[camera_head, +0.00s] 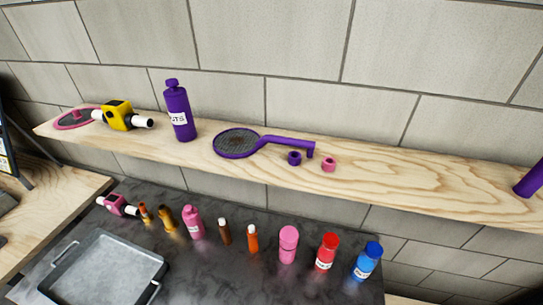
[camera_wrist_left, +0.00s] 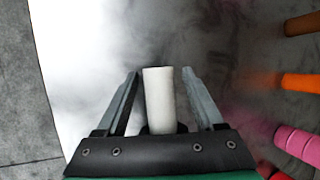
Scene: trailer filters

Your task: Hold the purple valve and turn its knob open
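I cannot make out a clearly purple valve in either view. A pink valve (camera_head: 117,205) with white pipe ends lies at the counter's left end, and a yellow valve (camera_head: 119,115) with white pipe ends sits on the shelf. In the left wrist view, my left gripper (camera_wrist_left: 158,73) is open above the counter. A white cylinder (camera_wrist_left: 159,98) stands between its fingers, with visible gaps on both sides. Its lower part is hidden by the gripper, so I cannot tell what it belongs to. Neither gripper shows in the head view.
The wooden shelf (camera_head: 420,184) holds a purple bottle (camera_head: 179,112), a purple round-headed filter (camera_head: 237,142) and small rings. Several bottles, including a pink one (camera_head: 288,245) and a blue one (camera_head: 367,262), stand along the dark counter. A grey tray (camera_head: 157,282) lies at front left.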

